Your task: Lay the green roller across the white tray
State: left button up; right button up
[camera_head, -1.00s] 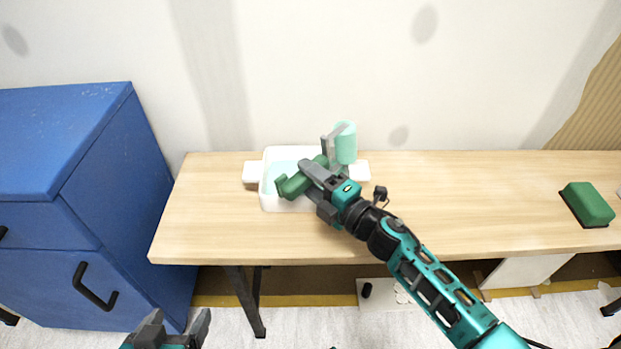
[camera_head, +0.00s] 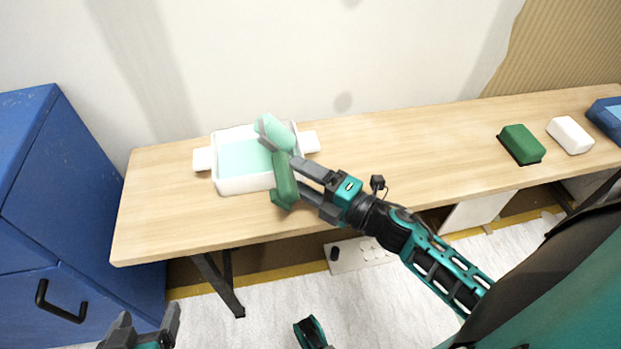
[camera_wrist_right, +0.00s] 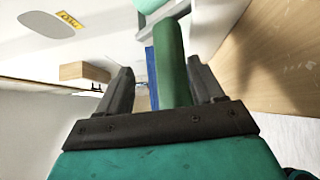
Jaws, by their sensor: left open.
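The green roller has a pale green head (camera_head: 272,132) and a dark green handle (camera_head: 285,182). It lies over the right part of the white tray (camera_head: 236,186), head toward the back and handle end past the front wall. Whether it rests on the rim is unclear. My right gripper (camera_head: 297,175) is at the handle's right side, its fingers spread. In the right wrist view the handle (camera_wrist_right: 171,60) runs between the spread fingers (camera_wrist_right: 160,67), with a gap on its left. My left gripper (camera_head: 150,318) is open and empty at the lower left, away from the table.
The tray stands on a long wooden table (camera_head: 410,145) against a wall. A green block (camera_head: 522,142) and a white block (camera_head: 570,135) lie at its right end. A blue cabinet (camera_head: 70,190) stands to the left. The table's middle is clear.

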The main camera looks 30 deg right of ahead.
jog(key=shift+s+d, duration=0.3)
jog(key=shift+s, duration=0.3)
jog(key=m+h, duration=0.1)
jog(key=m, duration=0.1)
jog(key=m+h, duration=0.1)
jog(key=m, duration=0.2)
jog(key=m+h, duration=0.1)
jog(key=m, duration=0.1)
jog(key=shift+s+d+f+m+t+h, duration=0.15)
jog(key=shift+s+f+m+t+h, duration=0.1)
jog(key=shift+s+m+t+h, duration=0.15)
jog(key=f+m, duration=0.1)
jog(key=m, duration=0.1)
jog(key=s+m+g+h, duration=0.1)
jog(key=m, duration=0.1)
jog(key=s+a+f+m+g+h, duration=0.1)
jog(key=m, duration=0.1)
jog(key=shift+f+m, duration=0.3)
jog(key=shift+m, duration=0.1)
jog(key=s+a+f+m+g, duration=0.3)
jog(key=s+a+m+g, duration=0.1)
jog(key=s+m, duration=0.1)
jog(key=shift+s+a+f+m, duration=0.15)
jog(key=shift+a+f+m, duration=0.2)
jog(key=shift+m, duration=0.25)
jog(key=shift+s, duration=0.1)
